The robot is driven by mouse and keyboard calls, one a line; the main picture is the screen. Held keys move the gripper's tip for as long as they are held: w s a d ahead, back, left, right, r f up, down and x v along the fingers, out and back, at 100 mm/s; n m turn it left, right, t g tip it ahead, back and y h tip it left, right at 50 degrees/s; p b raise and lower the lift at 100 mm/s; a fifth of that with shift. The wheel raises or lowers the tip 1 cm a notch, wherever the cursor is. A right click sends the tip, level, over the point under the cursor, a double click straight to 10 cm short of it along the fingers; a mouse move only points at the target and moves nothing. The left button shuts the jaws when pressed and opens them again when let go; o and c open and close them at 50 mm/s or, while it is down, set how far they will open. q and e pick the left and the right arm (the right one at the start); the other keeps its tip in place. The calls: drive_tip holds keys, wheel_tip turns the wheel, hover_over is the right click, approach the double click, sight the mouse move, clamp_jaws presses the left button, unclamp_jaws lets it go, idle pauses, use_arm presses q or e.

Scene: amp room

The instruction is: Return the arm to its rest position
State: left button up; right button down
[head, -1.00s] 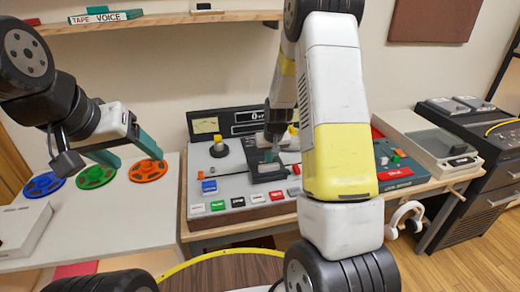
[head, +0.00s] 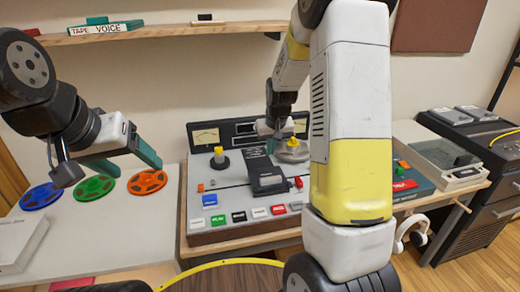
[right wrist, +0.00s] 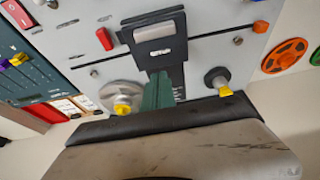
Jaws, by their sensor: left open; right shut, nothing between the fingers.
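My right arm reaches across the middle of the head view, with its gripper in front of the tape machine's (head: 222,177) upper panel. In the right wrist view my right gripper (right wrist: 162,82) shows its green fingers closed together and empty, in front of the machine's panel. My left gripper (head: 127,162) hangs open and empty at the left, over the white side table (head: 95,225).
Blue (head: 41,196), green (head: 95,188) and orange (head: 147,182) reels lie on the side table. A shelf (head: 170,31) runs above. A turntable (head: 448,160) and a dark cabinet (head: 480,190) stand at the right. White headphones (head: 412,230) hang below the bench.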

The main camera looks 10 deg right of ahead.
drive_tip(key=s+a+r, duration=0.1)
drive_tip(key=s+r, duration=0.5)
drive_tip(key=s, duration=0.3)
drive_tip(key=s+a+r+t+y, duration=0.1)
drive_tip(key=s+a+r, duration=0.1)
drive_tip(key=s+r, duration=0.4)
drive_tip(key=s+a+r+t+y, duration=0.1)
drive_tip(key=s+r, duration=0.5)
drive_tip(key=s, duration=0.7)
drive_tip(key=shift+s+a+r, duration=0.25)
drive_tip(key=shift+a, duration=0.45)
drive_tip(key=c, duration=2.2)
unclamp_jaws()
